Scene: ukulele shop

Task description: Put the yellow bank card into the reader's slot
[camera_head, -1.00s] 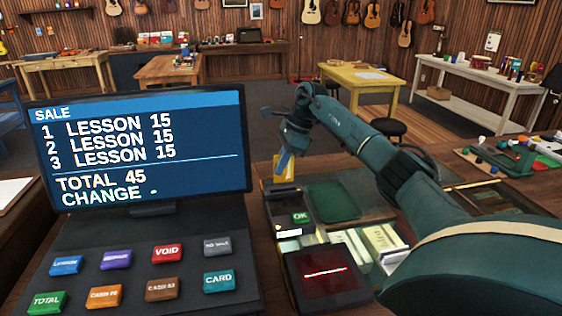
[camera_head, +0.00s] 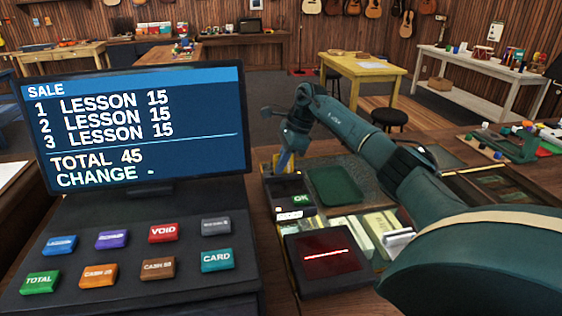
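The card reader (camera_head: 284,187) is a dark box with a green OK key, standing on the counter to the right of the sale screen. My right gripper (camera_head: 286,163) is low at the reader's far end, its blue fingertips pointing down. It appears shut on the yellow bank card (camera_head: 276,161), of which only a small yellow strip shows beside the fingers. The card's lower edge and the slot are hidden, so I cannot tell whether the card is inside the slot or just above it. My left gripper is not in view.
The till screen (camera_head: 135,125) and its coloured keys fill the left. A scanner with a red line (camera_head: 327,262) stands in front of the reader. A green mat (camera_head: 335,184) and a tray of papers lie to the right, under my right arm.

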